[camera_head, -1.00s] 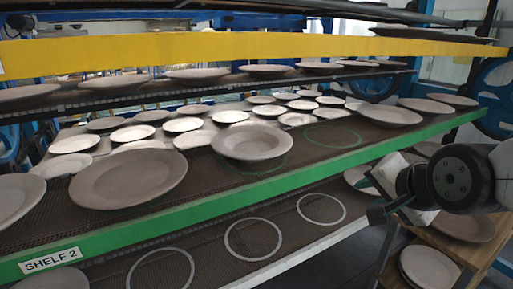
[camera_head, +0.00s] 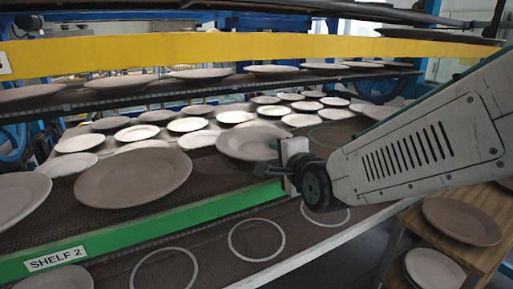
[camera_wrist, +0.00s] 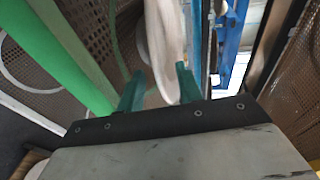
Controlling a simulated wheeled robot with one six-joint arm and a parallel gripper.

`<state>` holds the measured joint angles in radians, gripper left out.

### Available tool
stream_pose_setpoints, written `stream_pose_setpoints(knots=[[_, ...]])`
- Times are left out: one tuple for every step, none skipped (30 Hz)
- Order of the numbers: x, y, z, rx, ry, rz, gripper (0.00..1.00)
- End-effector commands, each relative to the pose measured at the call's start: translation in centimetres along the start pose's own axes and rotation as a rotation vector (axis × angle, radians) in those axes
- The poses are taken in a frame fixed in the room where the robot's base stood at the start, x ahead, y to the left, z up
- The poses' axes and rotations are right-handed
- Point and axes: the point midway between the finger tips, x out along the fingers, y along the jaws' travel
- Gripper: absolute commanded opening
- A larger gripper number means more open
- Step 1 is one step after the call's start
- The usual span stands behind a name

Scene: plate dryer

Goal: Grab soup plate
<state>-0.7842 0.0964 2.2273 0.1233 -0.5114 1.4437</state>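The soup plate, a grey-brown deep plate with a wide rim (camera_head: 243,143), stands near the front edge of the green-edged shelf, level with the shelf. The fingers are apart, with a gap visible on the left side of the rim. My wrist hides part of the shelf to the right of the plate.
A large plate (camera_head: 133,178) lies to the left on the same shelf, and several small plates stand behind. The green shelf edge (camera_head: 165,222) runs just below my gripper. A yellow beam (camera_head: 200,50) crosses above. A wooden rack (camera_head: 420,238) with plates stands at the lower right.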

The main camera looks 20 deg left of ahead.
Motion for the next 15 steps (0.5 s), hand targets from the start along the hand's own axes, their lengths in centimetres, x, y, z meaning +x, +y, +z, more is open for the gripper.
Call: stream_pose_setpoints(knots=[[0.49, 0.06, -0.02, 0.0, 0.0, 0.001, 0.35], [0.66, 0.04, -0.02, 0.0, 0.0, 0.001, 0.35], [0.81, 0.02, -0.02, 0.0, 0.0, 0.0, 0.35], [0.87, 0.01, -0.01, 0.0, 0.0, 0.0, 0.35], [0.89, 0.0, -0.01, 0.0, 0.0, 0.0, 0.35], [0.88, -0.01, 0.0, 0.0, 0.0, 0.0, 0.35], [0.87, -0.01, 0.0, 0.0, 0.0, 0.0, 0.35], [0.86, -0.01, 0.0, 0.0, 0.0, 0.0, 0.35], [0.85, -0.01, 0.0, 0.0, 0.0, 0.0, 0.35], [0.85, 0.0, 0.0, 0.0, 0.0, 0.0, 0.33], [0.85, 0.0, 0.0, 0.0, 0.0, 0.0, 0.24], [0.84, 0.0, 0.0, -0.001, 0.0, 0.0, 0.13], [0.84, 0.0, 0.0, 0.0, 0.0, 0.0, 0.05], [0.83, 0.0, 0.0, -0.001, 0.0, 0.0, 0.0], [0.83, 0.0, 0.0, -0.001, 0.0, 0.0, 0.0]])
